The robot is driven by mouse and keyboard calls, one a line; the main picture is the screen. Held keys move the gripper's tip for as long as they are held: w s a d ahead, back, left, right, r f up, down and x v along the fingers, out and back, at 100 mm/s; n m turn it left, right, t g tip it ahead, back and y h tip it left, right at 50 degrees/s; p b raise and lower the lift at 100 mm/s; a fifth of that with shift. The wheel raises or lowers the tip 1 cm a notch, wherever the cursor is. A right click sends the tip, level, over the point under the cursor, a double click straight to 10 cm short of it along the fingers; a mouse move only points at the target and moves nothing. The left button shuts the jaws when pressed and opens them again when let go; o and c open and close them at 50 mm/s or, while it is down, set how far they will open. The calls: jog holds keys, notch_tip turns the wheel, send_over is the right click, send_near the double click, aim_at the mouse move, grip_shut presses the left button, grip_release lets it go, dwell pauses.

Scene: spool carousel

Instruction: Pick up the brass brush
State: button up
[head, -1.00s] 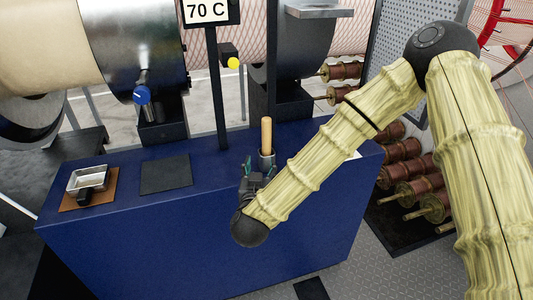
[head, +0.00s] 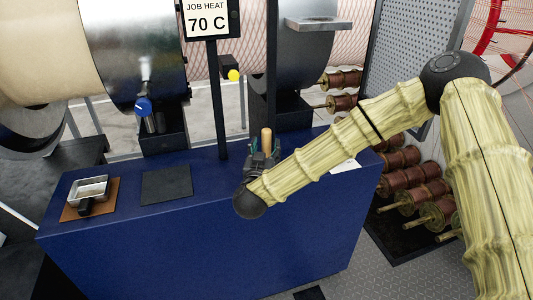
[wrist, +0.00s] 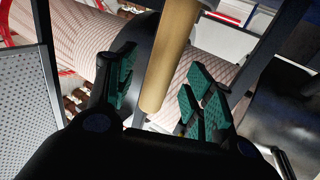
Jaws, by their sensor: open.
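The brass brush shows as an upright light-wood handle (head: 266,141) at the back of the blue bench in the head view. In the wrist view its handle (wrist: 168,58) stands between my two green-padded fingers. My gripper (head: 262,165) is open around the handle, with a finger to each side; I cannot tell whether either pad touches it. The brush's lower end is hidden behind my gripper and wrist in the head view.
The blue bench (head: 200,235) carries a dark mat (head: 166,185) and a metal tray (head: 90,188) on a brown board at left. A dark post (head: 218,100) rises behind. A sign (head: 207,18) reads "JOB HEAT 70 C". Copper spools (head: 410,177) lie at right.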

jog(key=shift+w+d, duration=0.2)
jog(key=shift+w, duration=1)
jog(key=c, duration=1.1)
